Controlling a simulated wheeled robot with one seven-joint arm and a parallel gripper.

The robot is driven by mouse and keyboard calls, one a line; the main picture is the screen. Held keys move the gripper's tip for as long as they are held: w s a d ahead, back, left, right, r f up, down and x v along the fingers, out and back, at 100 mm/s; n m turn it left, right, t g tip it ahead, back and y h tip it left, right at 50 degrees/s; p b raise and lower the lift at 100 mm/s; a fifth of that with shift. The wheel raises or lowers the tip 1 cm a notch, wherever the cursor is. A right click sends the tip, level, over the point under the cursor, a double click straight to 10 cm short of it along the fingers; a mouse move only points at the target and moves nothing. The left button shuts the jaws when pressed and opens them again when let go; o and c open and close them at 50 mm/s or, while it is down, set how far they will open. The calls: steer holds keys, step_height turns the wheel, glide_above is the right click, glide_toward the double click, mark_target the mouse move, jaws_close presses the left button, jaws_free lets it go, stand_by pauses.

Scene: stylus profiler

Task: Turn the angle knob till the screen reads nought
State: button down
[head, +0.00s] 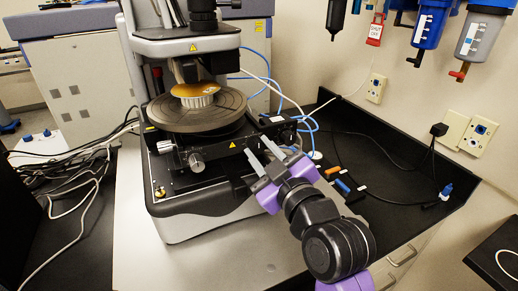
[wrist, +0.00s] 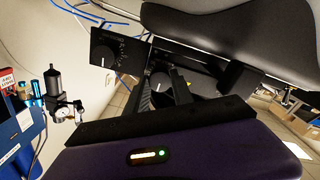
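The profiler's round grey stage (head: 197,110) stands left of my gripper (head: 262,154) in the head view. A silver knob (head: 196,161) sticks out of the profiler's front. My gripper is open and empty, its two fingers apart, near the right front of the machine. In the wrist view, a dark round knob (wrist: 160,82) with a pale pointer line shows between and beyond my fingers (wrist: 163,80). Another such dial (wrist: 107,52) sits on a black panel to the left. I cannot tell which is the angle knob. No readable screen is in view.
Blue and white tubes run behind the stage at its right. The black bench top (head: 400,160) at right holds small coloured items and a cable. Filter housings (head: 432,25) hang on the wall above. Loose cables lie on the left.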

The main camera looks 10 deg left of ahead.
steer(key=shift+r+m+p, duration=0.2)
steer(key=shift+m+p, duration=0.55)
steer(key=shift+m, duration=0.05)
steer(key=m+p, duration=0.1)
steer(key=m, duration=0.1)
steer(key=shift+m+p, duration=0.35)
steer(key=shift+m, duration=0.05)
steer(key=shift+f+m+p, duration=0.25)
steer(key=shift+m+p, duration=0.05)
steer(key=shift+m, duration=0.6)
